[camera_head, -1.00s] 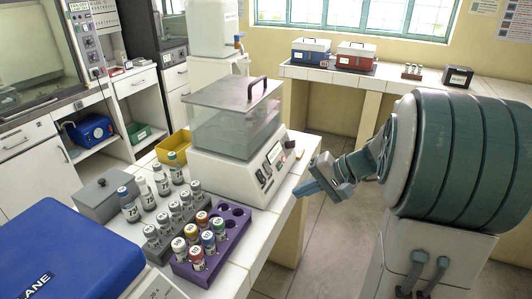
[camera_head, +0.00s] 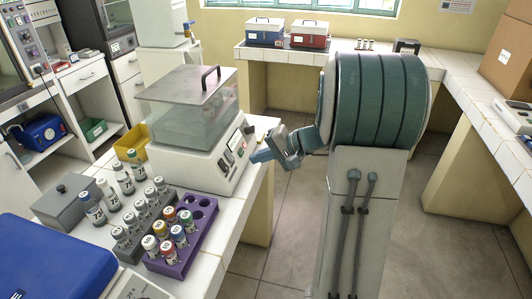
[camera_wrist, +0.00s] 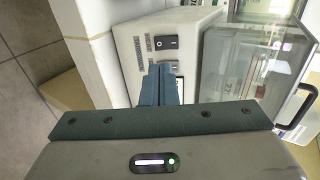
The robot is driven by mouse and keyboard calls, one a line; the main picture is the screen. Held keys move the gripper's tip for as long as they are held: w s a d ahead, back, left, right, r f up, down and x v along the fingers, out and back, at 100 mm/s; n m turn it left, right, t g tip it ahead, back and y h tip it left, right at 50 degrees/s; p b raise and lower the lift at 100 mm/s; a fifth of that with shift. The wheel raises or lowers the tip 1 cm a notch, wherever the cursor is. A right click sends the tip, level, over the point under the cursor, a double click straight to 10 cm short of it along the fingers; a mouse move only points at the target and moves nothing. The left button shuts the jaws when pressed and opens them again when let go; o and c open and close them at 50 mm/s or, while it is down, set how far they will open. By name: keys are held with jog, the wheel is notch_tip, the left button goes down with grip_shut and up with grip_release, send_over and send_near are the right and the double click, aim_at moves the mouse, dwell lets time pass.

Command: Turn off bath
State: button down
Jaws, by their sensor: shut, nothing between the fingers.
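The bath (camera_head: 193,160) is a white box with a clear tank and a grey handled lid (camera_head: 188,85) on top. Its control panel, on the right face, has dark switches (camera_head: 230,157). In the wrist view the bath's panel (camera_wrist: 130,45) shows a black rocker switch (camera_wrist: 166,43) and a grey part below it, partly hidden by my fingers. My gripper (camera_head: 256,156) is shut and empty, just right of the panel. In the wrist view its blue fingertips (camera_wrist: 160,68) point at the panel, just below the rocker switch. I cannot tell whether they touch it.
A purple rack (camera_head: 180,250) with vials stands in front of the bath, beside more vials and a grey box (camera_head: 68,198). A blue lid (camera_head: 40,262) is at front left. The bath stands near the bench's right edge. Open floor (camera_head: 290,225) lies right of the bench.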

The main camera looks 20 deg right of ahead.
aim_at(226, 169)
jog(key=p+x, duration=0.1)
jog(key=x, duration=0.8)
